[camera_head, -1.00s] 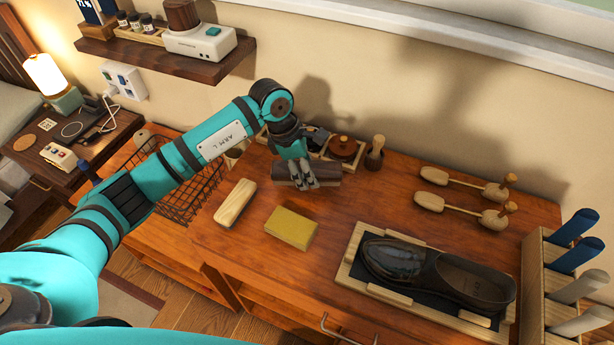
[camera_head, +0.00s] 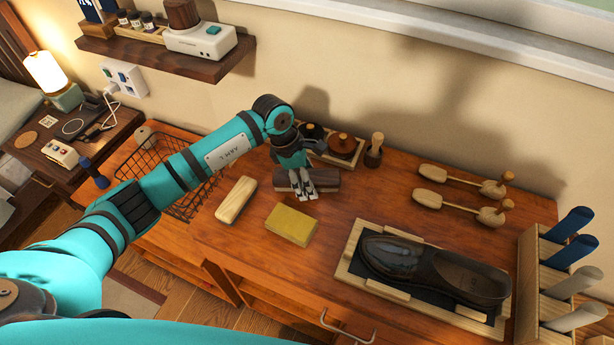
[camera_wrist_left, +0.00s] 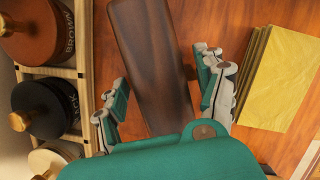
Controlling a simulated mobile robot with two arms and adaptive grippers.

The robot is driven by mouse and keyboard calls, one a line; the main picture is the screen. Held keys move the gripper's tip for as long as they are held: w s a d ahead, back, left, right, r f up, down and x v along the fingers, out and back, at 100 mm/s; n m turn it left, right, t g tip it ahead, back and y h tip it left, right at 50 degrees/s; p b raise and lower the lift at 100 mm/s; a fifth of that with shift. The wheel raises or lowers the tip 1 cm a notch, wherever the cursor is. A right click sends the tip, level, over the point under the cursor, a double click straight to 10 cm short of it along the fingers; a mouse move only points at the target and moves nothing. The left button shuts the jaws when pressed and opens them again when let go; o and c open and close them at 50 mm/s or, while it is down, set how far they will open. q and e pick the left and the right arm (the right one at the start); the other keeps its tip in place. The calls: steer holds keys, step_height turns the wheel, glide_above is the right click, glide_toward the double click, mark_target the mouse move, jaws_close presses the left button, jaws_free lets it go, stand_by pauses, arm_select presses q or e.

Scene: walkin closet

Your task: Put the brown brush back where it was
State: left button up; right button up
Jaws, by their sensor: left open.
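The brown brush (camera_head: 328,180), a long dark brown block, lies on the wooden dresser top behind the yellow block. My left gripper (camera_head: 303,190) is over the brush's middle in the head view, its fingers pointing down and hiding part of it. In the left wrist view the brush (camera_wrist_left: 152,50) runs between the two spread fingers of my left gripper (camera_wrist_left: 160,88). The fingers are open, one to each side, with a visible gap to the brush. My right gripper is not in view.
A pale wooden brush or block (camera_head: 236,200) and a yellow block (camera_head: 292,225) lie in front. A rack of polish jars (camera_head: 343,146) stands behind. A wire basket (camera_head: 180,190) is at left; a shoe (camera_head: 425,265) on a tray is at right.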

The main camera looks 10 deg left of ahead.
arm_select(q)
steer(key=shift+r, duration=0.1)
steer(key=shift+r, duration=0.2)
steer(key=b+v, duration=0.2)
steer(key=v, duration=0.9)
steer(key=shift+a+r, duration=0.1)
steer(key=shift+r, duration=0.25)
stand_by(0.8)
